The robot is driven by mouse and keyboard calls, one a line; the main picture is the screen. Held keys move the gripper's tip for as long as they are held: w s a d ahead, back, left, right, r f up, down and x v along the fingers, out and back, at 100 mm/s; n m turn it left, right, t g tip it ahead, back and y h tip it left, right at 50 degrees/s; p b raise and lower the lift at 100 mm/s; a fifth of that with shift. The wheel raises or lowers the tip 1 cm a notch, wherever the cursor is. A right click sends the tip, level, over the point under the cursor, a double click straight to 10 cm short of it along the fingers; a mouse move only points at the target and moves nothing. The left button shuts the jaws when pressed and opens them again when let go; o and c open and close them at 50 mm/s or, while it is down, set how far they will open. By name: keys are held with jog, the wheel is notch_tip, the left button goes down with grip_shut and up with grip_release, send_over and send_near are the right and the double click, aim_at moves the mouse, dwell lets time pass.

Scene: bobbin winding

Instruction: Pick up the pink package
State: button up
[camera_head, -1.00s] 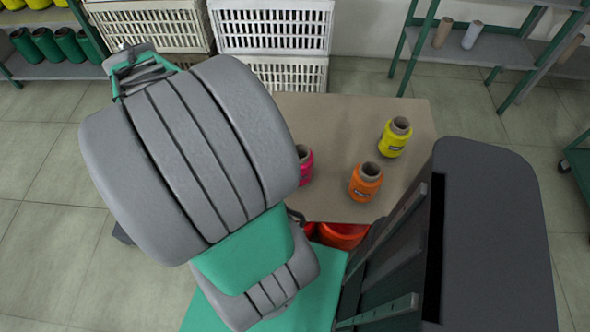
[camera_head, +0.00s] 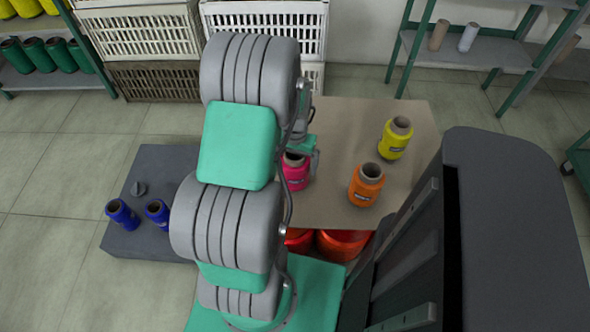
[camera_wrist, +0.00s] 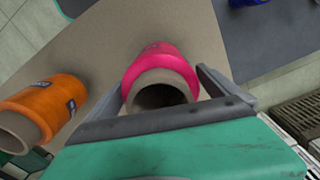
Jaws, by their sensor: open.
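The pink package (camera_head: 294,172) is a pink spool with a brown tube core, standing on the beige tabletop (camera_head: 330,195). In the head view my arm and hand partly cover it. The wrist view shows the pink package (camera_wrist: 160,60) with its hollow core facing the camera. My gripper (camera_wrist: 160,82) is open, with one finger on the left and one on the right of the spool. I cannot tell whether either finger touches it.
An orange spool (camera_head: 366,185) and a yellow spool (camera_head: 396,138) stand right of the pink one. Two blue spools, one of them here (camera_head: 122,214), are on a low dark platform (camera_head: 165,170) at left. White crates (camera_head: 265,33) stand behind.

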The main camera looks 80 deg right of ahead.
jog(key=shift+f, duration=0.1)
jog(key=shift+c, duration=0.2)
jog(key=c, duration=1.5)
